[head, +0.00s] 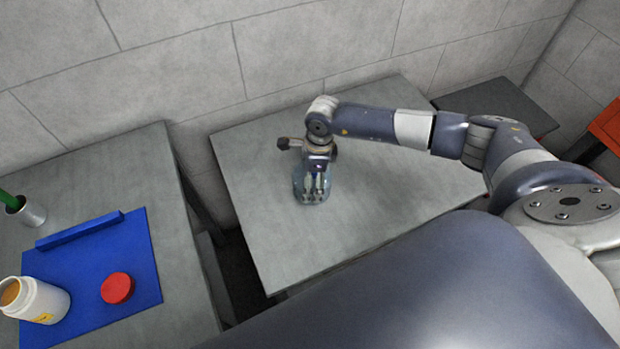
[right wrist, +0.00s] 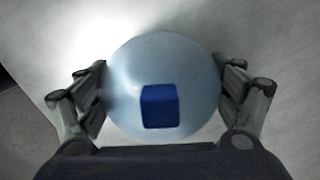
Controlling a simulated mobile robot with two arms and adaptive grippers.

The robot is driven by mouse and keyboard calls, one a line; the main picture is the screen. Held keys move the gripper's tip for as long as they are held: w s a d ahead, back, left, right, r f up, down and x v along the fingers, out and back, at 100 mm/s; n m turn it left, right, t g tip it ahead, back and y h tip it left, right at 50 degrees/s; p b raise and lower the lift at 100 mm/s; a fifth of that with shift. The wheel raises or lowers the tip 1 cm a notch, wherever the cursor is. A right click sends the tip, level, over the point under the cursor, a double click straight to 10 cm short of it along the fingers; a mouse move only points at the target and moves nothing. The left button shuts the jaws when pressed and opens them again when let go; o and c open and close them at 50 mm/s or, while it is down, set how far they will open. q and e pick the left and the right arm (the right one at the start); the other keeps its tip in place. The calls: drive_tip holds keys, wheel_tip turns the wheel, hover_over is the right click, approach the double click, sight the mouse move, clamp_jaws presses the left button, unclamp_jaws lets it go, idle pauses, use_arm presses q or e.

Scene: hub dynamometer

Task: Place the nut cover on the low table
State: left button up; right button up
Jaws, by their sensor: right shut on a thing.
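The nut cover appears to be the round, pale blue, see-through piece (right wrist: 190,70) between the fingers in the right wrist view. A blue square block shows at it; whether this is on it or under it I cannot tell. In the head view the cover (head: 298,186) is a small glassy shape at the grey middle table (head: 390,190). My right gripper (head: 316,192) points down and is shut on the cover, a finger on each side. Whether the cover touches the tabletop I cannot tell. My left gripper is not in view.
A grey table (head: 110,175) at left holds a blue mat (head: 85,290), a blue bar (head: 80,230), a red disc (head: 117,288), a white jar (head: 38,300) and a metal cup (head: 28,212). A darker table (head: 505,100) stands back right. The middle table is otherwise clear.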

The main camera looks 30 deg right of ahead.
drive_tip(key=shift+f, duration=0.7)
drive_tip(key=o, duration=0.7)
drive_tip(key=shift+f, duration=0.2)
drive_tip(key=shift+c, duration=0.2)
drive_tip(key=shift+o, duration=1.4)
drive_tip(key=shift+r, duration=0.1)
